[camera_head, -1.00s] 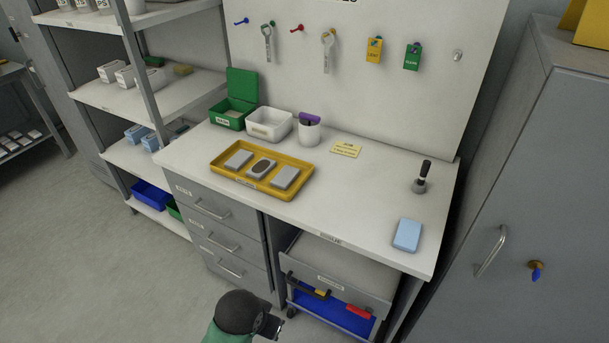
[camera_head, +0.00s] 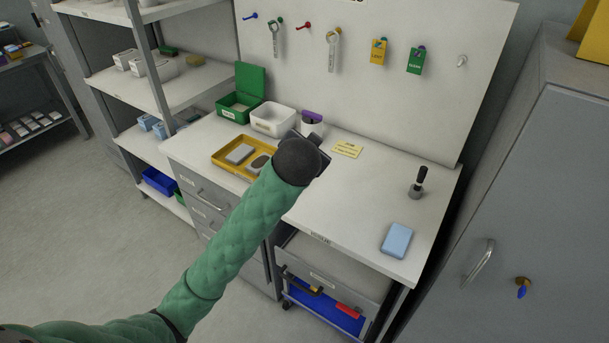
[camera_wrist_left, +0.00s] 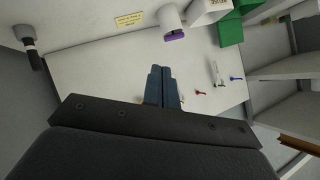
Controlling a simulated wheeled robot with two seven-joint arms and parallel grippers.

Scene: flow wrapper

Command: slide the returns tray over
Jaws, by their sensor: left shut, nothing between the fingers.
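The yellow tray (camera_head: 229,167) lies on the white workbench in the head view, with grey blocks in it. My green left arm crosses in front of its right part and hides it. My left gripper (camera_head: 313,134) is above the bench, to the right of the tray in the picture and near the purple-topped white cup; its fingers are mostly behind the wrist. In the left wrist view the fingers (camera_wrist_left: 161,88) are shut together and empty. The tray cannot be made out in that view. My right gripper is not in view.
A green box (camera_head: 240,105), a white bin (camera_head: 272,120) and the cup (camera_head: 311,119) stand along the back. A yellow note (camera_head: 347,149), a black-handled stamp (camera_head: 418,184) and a blue block (camera_head: 397,240) are farther right. The bench's right middle is clear.

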